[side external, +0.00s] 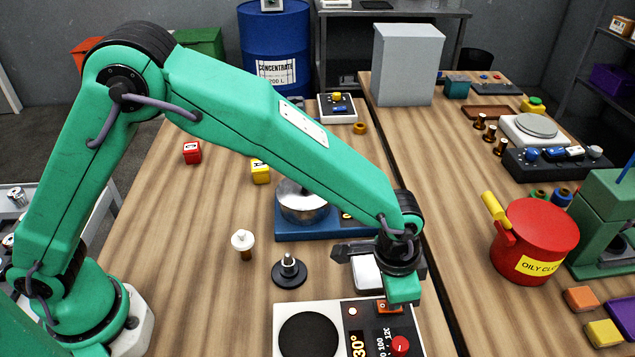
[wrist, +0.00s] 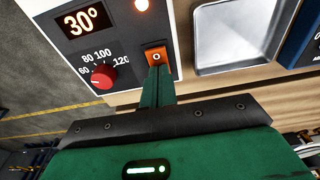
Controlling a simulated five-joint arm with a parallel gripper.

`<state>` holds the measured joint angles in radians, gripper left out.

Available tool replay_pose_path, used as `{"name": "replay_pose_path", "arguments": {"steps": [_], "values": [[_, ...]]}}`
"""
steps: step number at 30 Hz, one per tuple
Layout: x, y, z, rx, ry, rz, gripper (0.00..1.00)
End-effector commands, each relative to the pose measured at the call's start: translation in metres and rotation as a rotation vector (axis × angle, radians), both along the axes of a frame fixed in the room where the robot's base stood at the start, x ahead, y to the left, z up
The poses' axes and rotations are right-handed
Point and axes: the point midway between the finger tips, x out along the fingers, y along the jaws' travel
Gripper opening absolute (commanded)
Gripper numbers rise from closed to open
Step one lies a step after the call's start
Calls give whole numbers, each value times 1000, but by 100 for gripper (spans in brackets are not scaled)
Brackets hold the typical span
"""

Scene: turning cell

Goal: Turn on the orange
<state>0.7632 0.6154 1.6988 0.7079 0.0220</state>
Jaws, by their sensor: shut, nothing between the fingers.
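An orange rocker switch (wrist: 156,55) marked O sits on the white-and-black hot plate (wrist: 134,82). In the side external view the switch (side external: 388,307) is partly behind my gripper (side external: 403,302). My gripper's shut green fingers (wrist: 157,72) are empty. Their tip is at the lower edge of the switch in the wrist view; whether it presses is unclear. The display (wrist: 83,21) reads 30°, and an indicator lamp (wrist: 142,5) glows. A red knob (wrist: 103,78) with numbers around it sits left of my fingers. The hot plate's round dark top (side external: 309,335) is bare.
A white rectangular dish (side external: 366,273) lies right behind the hot plate. A black-based stand (side external: 289,272), a white-topped bottle (side external: 243,241) and a metal pot (side external: 301,204) on a blue unit stand behind. A red can (side external: 537,243) stands on the right table.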

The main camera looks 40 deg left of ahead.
Motion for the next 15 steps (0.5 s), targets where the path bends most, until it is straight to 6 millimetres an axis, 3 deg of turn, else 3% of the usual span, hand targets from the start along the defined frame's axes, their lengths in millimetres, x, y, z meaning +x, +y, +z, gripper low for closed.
{"name": "replay_pose_path", "arguments": {"steps": [15], "values": [[-3, 3, 2, -1, -1, 0, 0]]}}
